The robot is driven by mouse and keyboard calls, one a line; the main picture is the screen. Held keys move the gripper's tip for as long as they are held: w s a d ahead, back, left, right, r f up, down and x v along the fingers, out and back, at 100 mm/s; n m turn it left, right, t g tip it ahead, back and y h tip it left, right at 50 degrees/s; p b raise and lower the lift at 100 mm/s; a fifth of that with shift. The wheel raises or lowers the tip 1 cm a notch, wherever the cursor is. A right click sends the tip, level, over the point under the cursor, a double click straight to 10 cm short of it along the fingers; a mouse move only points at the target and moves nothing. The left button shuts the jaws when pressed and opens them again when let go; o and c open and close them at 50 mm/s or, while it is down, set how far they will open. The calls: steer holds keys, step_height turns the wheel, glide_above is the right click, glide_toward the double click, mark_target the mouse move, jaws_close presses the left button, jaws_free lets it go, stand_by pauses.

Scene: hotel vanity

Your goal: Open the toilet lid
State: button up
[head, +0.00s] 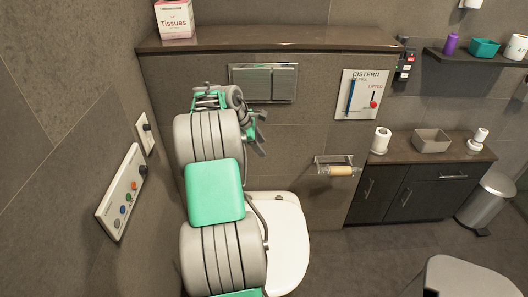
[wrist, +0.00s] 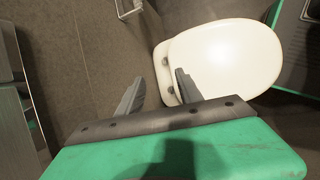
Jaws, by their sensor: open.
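The toilet has a white lid (head: 288,245), lying down, partly hidden behind my arm in the head view. In the wrist view the whole lid (wrist: 225,58) shows as a white oval, with dark round hinge fittings at its lower left end. My gripper (head: 258,132) is in front of the wall above the toilet, near the flush plate. Its two grey fingers (wrist: 158,82) are spread apart with nothing between them. In the wrist view the right finger overlaps the lid's hinge end; I cannot tell that it touches.
A flush plate (head: 264,82) is on the wall behind my gripper. A toilet roll holder (head: 337,167) juts out right of the toilet. A control panel (head: 121,193) is on the left wall. A dark cabinet (head: 410,190) and a bin (head: 486,199) stand to the right.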

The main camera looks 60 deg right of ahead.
steer(key=x, duration=0.4)
steer(key=shift+d, duration=0.1)
jaws_close()
stand_by(1.2)
steer(key=c, duration=0.9)
jaws_free()
steer(key=o, duration=0.9)
steer(key=v, duration=0.7)
steer(key=shift+a+r, duration=0.25)
steer(key=shift+r, duration=0.05)
